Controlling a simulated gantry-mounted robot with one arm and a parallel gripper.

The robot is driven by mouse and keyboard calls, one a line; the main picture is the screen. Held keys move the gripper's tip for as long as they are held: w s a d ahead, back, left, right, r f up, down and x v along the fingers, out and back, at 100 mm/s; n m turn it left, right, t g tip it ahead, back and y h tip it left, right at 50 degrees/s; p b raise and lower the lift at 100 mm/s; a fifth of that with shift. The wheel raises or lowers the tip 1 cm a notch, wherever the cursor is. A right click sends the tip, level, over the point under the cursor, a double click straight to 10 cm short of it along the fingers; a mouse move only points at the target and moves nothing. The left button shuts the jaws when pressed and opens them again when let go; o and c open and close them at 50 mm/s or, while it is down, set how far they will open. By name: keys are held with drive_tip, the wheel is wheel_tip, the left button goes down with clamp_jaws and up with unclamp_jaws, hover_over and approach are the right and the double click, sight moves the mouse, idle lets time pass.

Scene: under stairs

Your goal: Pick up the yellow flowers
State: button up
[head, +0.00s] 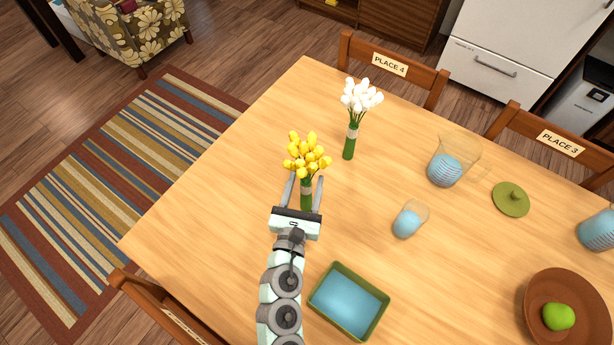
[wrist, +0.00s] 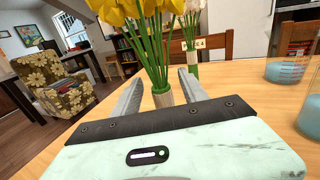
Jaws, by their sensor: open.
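The yellow flowers (head: 307,156) are a bunch with green stems tied by a pale band, upright on the wooden table. My gripper (head: 304,184) is open, with one finger on each side of the stems in the head view. In the wrist view the yellow flowers (wrist: 150,40) rise just beyond and between the open fingers of my gripper (wrist: 160,84). The lower stems are partly hidden by my gripper. I cannot tell whether a finger touches them.
White flowers (head: 360,99) stand behind and to the right. A small cup (head: 410,219), a larger glass (head: 452,160) and a green lid (head: 511,199) are to the right. A green tray (head: 378,330) lies near my arm. The table's left part is clear.

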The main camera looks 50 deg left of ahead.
drive_tip(key=x, duration=0.4)
clamp_jaws()
idle(0.5)
